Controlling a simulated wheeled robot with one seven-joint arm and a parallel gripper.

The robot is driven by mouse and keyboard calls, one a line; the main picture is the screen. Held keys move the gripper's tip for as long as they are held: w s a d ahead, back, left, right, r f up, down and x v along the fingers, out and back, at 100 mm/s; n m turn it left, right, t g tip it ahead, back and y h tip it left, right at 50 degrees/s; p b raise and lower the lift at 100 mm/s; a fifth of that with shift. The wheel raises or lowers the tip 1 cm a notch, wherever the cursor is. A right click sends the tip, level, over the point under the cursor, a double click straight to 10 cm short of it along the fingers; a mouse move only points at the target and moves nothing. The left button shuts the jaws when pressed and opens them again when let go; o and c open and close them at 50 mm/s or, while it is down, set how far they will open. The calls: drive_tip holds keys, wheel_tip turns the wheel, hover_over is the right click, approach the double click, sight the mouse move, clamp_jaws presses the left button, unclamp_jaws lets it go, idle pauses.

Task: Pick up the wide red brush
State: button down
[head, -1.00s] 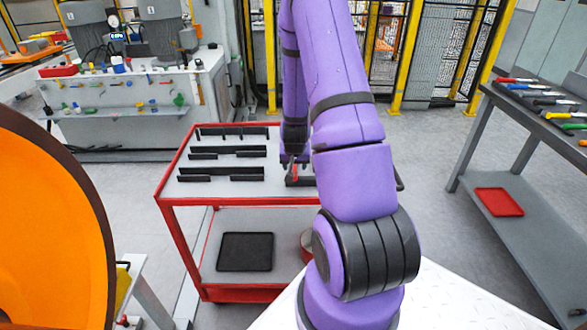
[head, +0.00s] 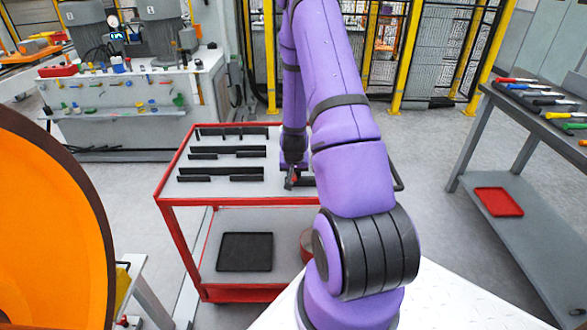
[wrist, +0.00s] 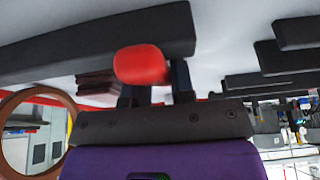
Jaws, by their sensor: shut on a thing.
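My gripper (wrist: 156,84) is shut on a red, rounded piece, which I take to be the wide red brush (wrist: 140,64). In the wrist view the red end shows between and in front of the dark fingers; the rest of it is hidden. Bristles cannot be made out. In the head view my gripper (head: 292,178) is over the right part of the red cart's top, partly hidden by my own arm. Only a tiny bit of red shows there. I cannot tell whether the brush touches the cart.
The red cart (head: 172,201) has a pale top with rows of black dividers (head: 222,178). A black tray (head: 245,252) lies on its lower shelf. A grey bench (head: 535,108) with several coloured-handled tools stands at right. A large orange wheel (head: 45,220) is at left.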

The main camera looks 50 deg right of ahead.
drive_tip(key=shift+r, duration=5)
